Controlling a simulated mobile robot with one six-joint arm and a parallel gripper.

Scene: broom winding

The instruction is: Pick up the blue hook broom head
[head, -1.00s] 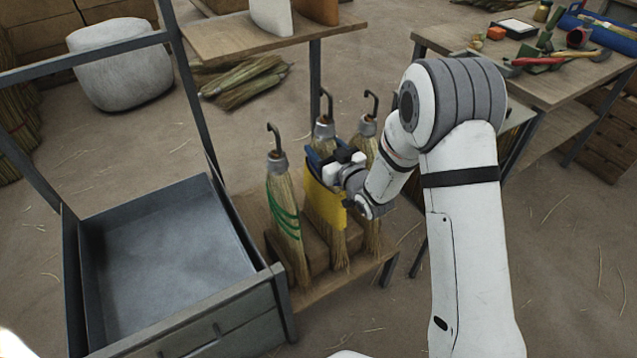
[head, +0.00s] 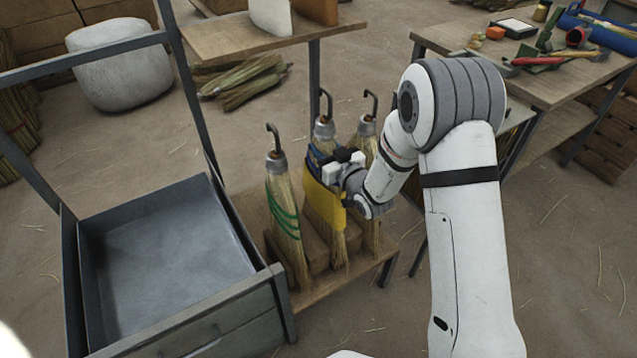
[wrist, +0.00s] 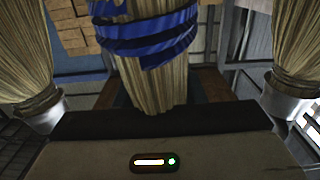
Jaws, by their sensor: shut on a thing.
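The blue hook broom head (head: 324,130) is the middle of three upright straw broom heads in the head view, with a metal collar and dark hook on top. In the wrist view its blue bands (wrist: 150,35) wrap the straw straight ahead of my gripper. My gripper (head: 326,168) is shut on this broom head below the collar, coming from the right. The fingertips are hard to make out. A yellow panel (head: 325,202) covers part of the straw just below the grip. The lower straw is still close to the wooden stand.
A green-banded broom head (head: 283,205) stands close on the left and another broom head (head: 368,142) close on the right. They share a low wooden stand (head: 318,288). An open grey drawer (head: 160,250) is at left, a cluttered table (head: 548,85) at right.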

